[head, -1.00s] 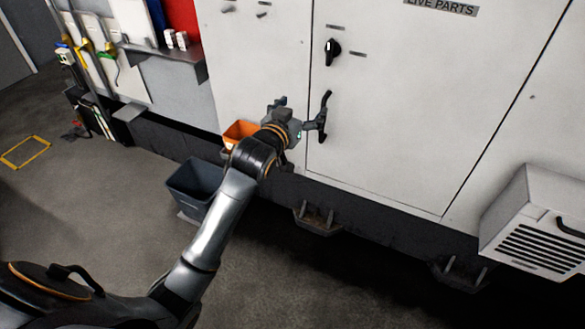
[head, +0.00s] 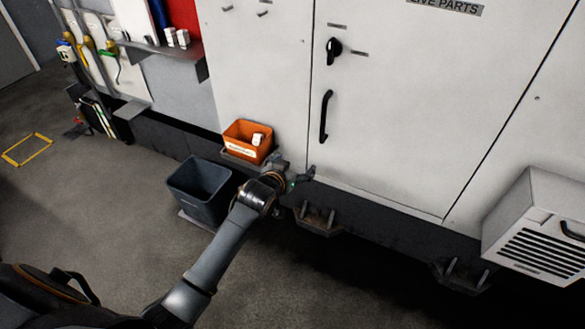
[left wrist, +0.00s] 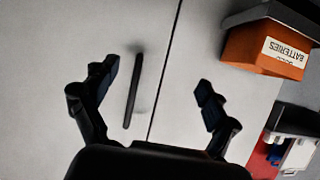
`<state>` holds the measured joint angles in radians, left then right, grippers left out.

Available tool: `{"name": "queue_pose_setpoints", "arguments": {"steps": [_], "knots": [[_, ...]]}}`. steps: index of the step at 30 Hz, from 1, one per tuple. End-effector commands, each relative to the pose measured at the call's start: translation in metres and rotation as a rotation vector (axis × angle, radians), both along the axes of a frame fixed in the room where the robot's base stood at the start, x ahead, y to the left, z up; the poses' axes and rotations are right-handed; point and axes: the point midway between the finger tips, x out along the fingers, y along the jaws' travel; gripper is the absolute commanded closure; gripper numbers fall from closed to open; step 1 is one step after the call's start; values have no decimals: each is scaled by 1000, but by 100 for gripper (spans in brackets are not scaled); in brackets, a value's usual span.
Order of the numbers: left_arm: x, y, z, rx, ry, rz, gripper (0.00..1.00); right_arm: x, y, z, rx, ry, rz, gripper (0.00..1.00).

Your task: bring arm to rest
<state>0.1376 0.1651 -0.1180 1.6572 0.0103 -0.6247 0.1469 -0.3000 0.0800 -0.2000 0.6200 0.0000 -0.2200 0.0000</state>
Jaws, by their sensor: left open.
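My left arm reaches in from the lower left of the head view. Its gripper (head: 306,175) is by the lower edge of the white cabinet door (head: 420,110), below the black door handle (head: 326,116). In the left wrist view the two fingers (left wrist: 160,92) are spread wide with nothing held between them. The handle also shows in that view (left wrist: 133,90), behind the fingers and apart from them. My right gripper is in neither view.
An orange bin (head: 240,142), labelled BATTERIES in the wrist view (left wrist: 265,48), holds a white item. A dark grey open bin (head: 193,200) stands left of my forearm. A white vented unit (head: 540,228) is at the right. Open floor (head: 100,205) lies at the left.

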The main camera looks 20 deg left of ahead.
Motion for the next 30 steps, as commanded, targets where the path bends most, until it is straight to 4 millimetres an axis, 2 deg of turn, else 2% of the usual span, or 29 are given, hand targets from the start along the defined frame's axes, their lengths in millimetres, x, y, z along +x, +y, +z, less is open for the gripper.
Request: {"name": "queue_pose_setpoints", "arguments": {"steps": [6,20,23,26,29,30], "knots": [[-3,0,-14,2,21,-1,13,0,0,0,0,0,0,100],[-4,0,-15,2,22,-1,13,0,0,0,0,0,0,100],[-5,0,-20,3,30,-1,13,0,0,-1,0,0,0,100],[-14,0,-48,8,74,-2,13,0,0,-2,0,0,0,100],[-34,0,-102,16,156,-6,13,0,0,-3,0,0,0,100],[-46,0,-128,22,198,-8,13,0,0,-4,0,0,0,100]]}}
